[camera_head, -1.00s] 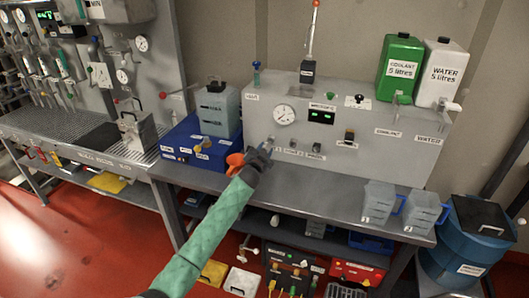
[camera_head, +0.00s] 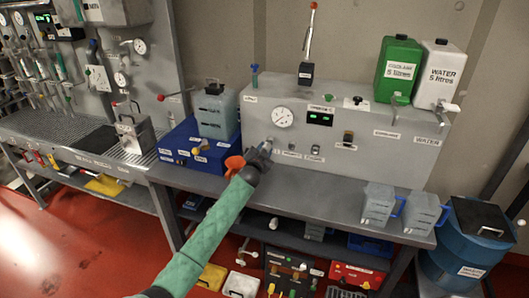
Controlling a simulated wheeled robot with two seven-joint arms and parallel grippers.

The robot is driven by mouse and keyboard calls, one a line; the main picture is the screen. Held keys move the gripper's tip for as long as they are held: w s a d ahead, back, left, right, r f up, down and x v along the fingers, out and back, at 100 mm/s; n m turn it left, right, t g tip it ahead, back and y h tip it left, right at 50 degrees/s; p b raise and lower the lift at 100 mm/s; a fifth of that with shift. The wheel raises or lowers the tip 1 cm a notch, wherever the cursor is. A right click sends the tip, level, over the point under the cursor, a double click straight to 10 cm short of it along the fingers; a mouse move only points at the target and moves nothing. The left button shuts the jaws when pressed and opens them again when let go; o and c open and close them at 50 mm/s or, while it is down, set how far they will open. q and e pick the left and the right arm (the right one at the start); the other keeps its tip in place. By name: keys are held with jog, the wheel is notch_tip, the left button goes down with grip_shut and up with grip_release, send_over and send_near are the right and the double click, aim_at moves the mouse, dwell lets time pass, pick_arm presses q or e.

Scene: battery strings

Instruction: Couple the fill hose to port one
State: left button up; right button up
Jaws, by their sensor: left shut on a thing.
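My left gripper (camera_head: 262,153) is at the lower left front of the grey bench unit (camera_head: 385,155), close to its row of small ports. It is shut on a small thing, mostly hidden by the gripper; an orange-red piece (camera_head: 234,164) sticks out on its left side. I cannot tell whether this is the fill hose's end or whether it touches a port. Two dark ports with labels, a left one (camera_head: 291,146) and a right one (camera_head: 315,149), show right of the gripper. The port labels are too small to read. My right gripper is not in view.
A blue box (camera_head: 178,151) with a grey tank (camera_head: 214,112) stands left of the gripper. Green (camera_head: 398,68) and white (camera_head: 439,75) canisters stand on the unit. Two clear jugs, one here (camera_head: 378,205), stand on the right of the bench, beside a blue drum (camera_head: 468,240).

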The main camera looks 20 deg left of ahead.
pick_arm(q)
jog(key=shift+w, duration=0.45)
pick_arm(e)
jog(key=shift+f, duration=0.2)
pick_arm(q)
jog(key=o, duration=1.2)
jog(key=shift+c, duration=0.2)
jog(key=s+b, duration=0.3)
jog(key=s, duration=0.4)
jog(key=shift+s, duration=0.4)
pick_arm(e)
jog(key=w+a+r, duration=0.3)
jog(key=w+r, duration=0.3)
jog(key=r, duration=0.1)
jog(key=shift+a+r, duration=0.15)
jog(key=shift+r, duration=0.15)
